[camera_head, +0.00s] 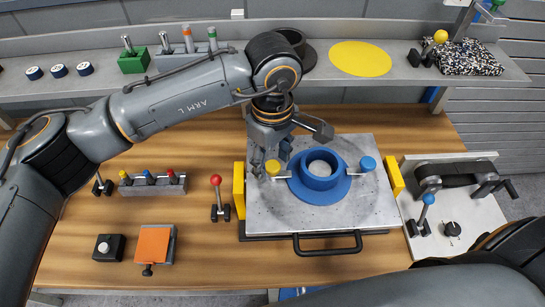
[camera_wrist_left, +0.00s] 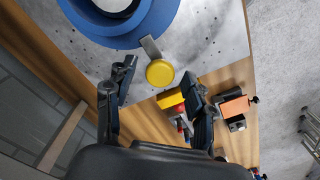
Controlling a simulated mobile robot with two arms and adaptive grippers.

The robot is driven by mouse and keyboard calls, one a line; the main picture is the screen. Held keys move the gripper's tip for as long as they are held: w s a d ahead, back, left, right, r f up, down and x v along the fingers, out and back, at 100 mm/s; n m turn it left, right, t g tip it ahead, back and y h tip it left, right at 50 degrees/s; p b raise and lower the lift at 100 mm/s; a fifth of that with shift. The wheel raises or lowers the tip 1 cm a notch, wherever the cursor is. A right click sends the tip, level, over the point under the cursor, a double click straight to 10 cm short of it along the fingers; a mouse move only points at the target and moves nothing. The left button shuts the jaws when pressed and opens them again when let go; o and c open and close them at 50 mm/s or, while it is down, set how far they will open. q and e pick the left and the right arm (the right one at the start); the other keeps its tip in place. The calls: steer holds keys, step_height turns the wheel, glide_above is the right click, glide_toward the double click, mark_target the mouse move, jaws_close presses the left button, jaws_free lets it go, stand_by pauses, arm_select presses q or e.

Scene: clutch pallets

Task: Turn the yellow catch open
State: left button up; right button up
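The yellow catch (camera_head: 272,168) is a round yellow knob on a short metal strip at the left side of the blue round housing (camera_head: 320,187). In the left wrist view the yellow catch (camera_wrist_left: 160,73) lies ahead, between the lines of the two fingers. My left gripper (camera_head: 271,160) is open and empty, right at the catch on its far side; the wrist view also shows the left gripper (camera_wrist_left: 160,80) with fingers apart. Whether a finger touches the catch I cannot tell. A matching blue catch (camera_head: 367,164) sits on the right side. My right gripper is not in view.
The housing stands on a grey metal pallet (camera_head: 270,215) with yellow side blocks (camera_head: 239,190) and a black front handle (camera_head: 328,245). A red-knobbed lever (camera_head: 216,181) stands left of it. A white plate with a blue-knobbed lever (camera_head: 428,199) lies right.

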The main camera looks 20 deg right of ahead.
arm_select(q)
jaws_close()
steer(key=shift+f+n+b, duration=0.15)
steer(key=shift+n+b, duration=0.25)
steer(key=shift+b, duration=0.5)
steer(key=n+b, duration=0.8)
steer(key=b, duration=0.2)
steer(key=shift+n+b, duration=0.3)
steer(key=n+b, duration=0.3)
steer(key=n, duration=0.1)
steer(key=n+b, duration=0.2)
steer(key=n, duration=0.2)
steer(key=shift+r+n+b, duration=0.2)
steer(key=shift+n+b, duration=0.15)
steer(key=shift+n, duration=0.05)
steer(key=shift+o, duration=0.4)
jaws_free()
